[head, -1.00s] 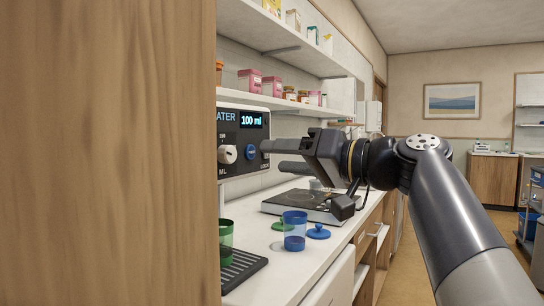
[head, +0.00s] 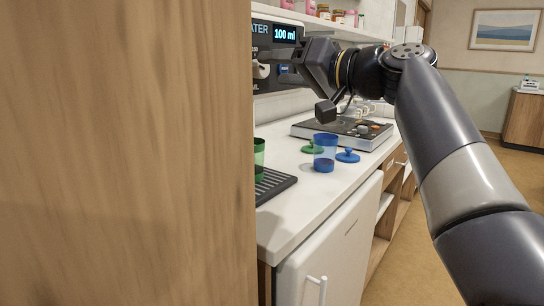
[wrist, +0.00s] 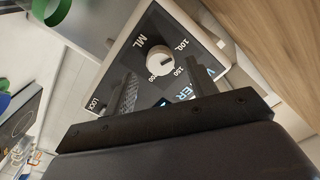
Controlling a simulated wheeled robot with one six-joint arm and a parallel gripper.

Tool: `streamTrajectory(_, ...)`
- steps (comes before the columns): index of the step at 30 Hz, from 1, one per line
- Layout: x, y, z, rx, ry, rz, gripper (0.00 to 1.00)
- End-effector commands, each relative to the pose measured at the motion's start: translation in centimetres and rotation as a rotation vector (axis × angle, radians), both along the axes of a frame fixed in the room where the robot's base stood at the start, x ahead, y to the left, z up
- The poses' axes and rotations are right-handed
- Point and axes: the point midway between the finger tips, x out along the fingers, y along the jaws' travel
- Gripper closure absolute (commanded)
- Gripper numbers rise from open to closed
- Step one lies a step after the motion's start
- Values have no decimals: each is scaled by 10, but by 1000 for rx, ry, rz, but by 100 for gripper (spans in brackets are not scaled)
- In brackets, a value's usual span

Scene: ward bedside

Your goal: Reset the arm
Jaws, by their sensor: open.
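My gripper (head: 275,66) is open and empty, in front of the water dispenser panel (head: 262,32) at the upper left of the counter in the head view. The panel's display reads 100 ml. Its white knob (head: 263,71) is partly hidden by the gripper. In the wrist view my gripper (wrist: 160,88) shows two dark fingers apart in front of the panel, with the white knob (wrist: 160,60) beyond them. I cannot tell whether a finger touches the panel. My arm reaches in from the right, bent at a joint above the counter.
A wooden panel (head: 125,150) blocks the left. On the counter (head: 290,215) are a green cup (head: 259,160), a black drip tray (head: 273,184), a blue cup (head: 325,153), a blue lid (head: 348,155), a green lid (head: 312,149) and a hotplate (head: 345,132). The floor at right is clear.

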Motion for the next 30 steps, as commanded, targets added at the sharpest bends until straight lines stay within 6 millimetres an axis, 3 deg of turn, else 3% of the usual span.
streamTrajectory(4,12,16,0,1,1,2,46)
streamTrajectory(10,20,26,0,0,0,1,46)
streamTrajectory(23,18,22,0,6,7,-1,46)
streamTrajectory(30,0,-2,1,1,-1,-6,46)
